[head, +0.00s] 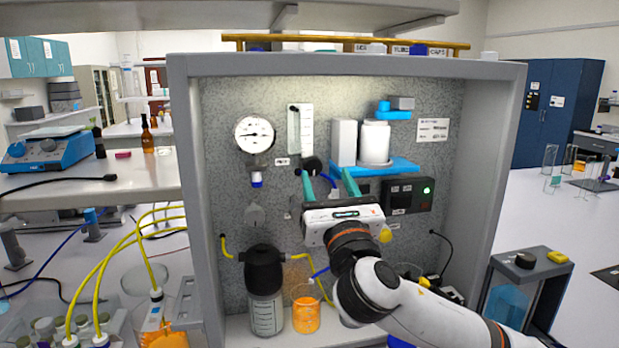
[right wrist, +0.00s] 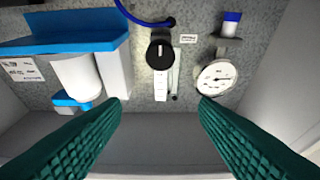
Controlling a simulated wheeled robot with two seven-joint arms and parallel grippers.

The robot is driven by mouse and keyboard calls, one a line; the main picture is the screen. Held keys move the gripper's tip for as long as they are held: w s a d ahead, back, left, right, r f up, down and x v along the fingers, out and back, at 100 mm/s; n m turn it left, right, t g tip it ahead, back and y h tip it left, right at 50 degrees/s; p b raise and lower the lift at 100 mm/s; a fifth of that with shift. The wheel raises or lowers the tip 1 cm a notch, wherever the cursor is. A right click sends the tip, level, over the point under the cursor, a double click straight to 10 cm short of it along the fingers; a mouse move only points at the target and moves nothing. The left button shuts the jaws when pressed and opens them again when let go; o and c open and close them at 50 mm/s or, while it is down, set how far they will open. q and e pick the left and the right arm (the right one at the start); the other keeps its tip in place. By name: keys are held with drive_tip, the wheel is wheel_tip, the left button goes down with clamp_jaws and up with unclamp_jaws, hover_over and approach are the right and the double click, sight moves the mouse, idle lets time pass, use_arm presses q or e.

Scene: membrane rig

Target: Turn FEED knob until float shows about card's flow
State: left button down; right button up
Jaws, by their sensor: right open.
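The black knob (head: 312,165) sits on the panel at the foot of the clear flow tube (head: 301,130); I cannot read its label. In the right wrist view the knob (right wrist: 160,50) and the tube with its white scale (right wrist: 160,86) show upside down. The float's level is too small to read. My right gripper (head: 327,172) is open, its green fingers pointing at the panel. In the wrist view its fingertips (right wrist: 158,108) are wide apart with nothing between them, and the knob lies ahead, apart from them. The card (head: 433,130) is on the panel's right; its text is unreadable. My left gripper is not in view.
A round gauge (head: 254,135) is left of the tube. A white canister (head: 375,143) stands on a blue shelf (head: 400,166) to the right, close to the fingers. A dark-topped bottle (head: 265,290) and orange beaker (head: 306,315) stand below.

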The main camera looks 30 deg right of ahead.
drive_tip(key=b, duration=0.4)
approach(314, 170)
drive_tip(key=p+x, duration=0.3)
drive_tip(key=x, duration=0.8)
drive_tip(key=shift+w+d, duration=0.1)
drive_tip(key=shift+w, duration=0.05)
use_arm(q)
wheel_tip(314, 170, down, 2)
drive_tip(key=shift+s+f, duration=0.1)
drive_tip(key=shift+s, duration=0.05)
use_arm(e)
drive_tip(key=c, duration=0.9)
drive_tip(key=shift+c, duration=0.2)
